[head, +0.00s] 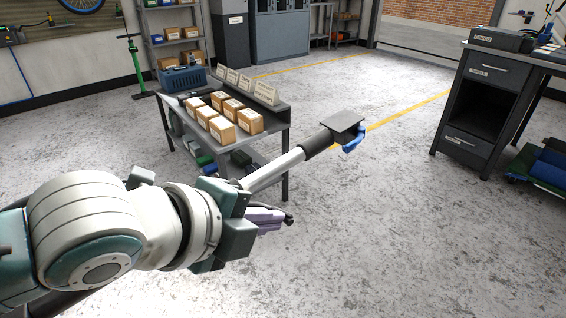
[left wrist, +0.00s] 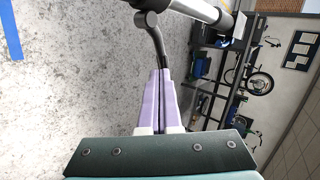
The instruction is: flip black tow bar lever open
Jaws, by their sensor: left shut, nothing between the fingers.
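A silver bar (head: 278,170) with a black sleeve and a dark flat plate (head: 343,121) at its far end slants up to the right, past my left gripper. In the left wrist view the bar (left wrist: 195,8) crosses the top. A black curved lever-like piece (left wrist: 153,30) hangs from it there, its lower end close to my fingertips; I cannot tell whether they touch. My left gripper (head: 284,217) has purple fingers, shut and empty, below the bar. The fingers also show in the left wrist view (left wrist: 159,72). My right gripper is not in view.
A blue part (head: 353,141) sits under the plate. A dark table (head: 276,133) with several cardboard boxes (head: 221,130) stands behind the bar. A drawer workbench (head: 478,110) stands at the right. The grey floor in front and between them is clear.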

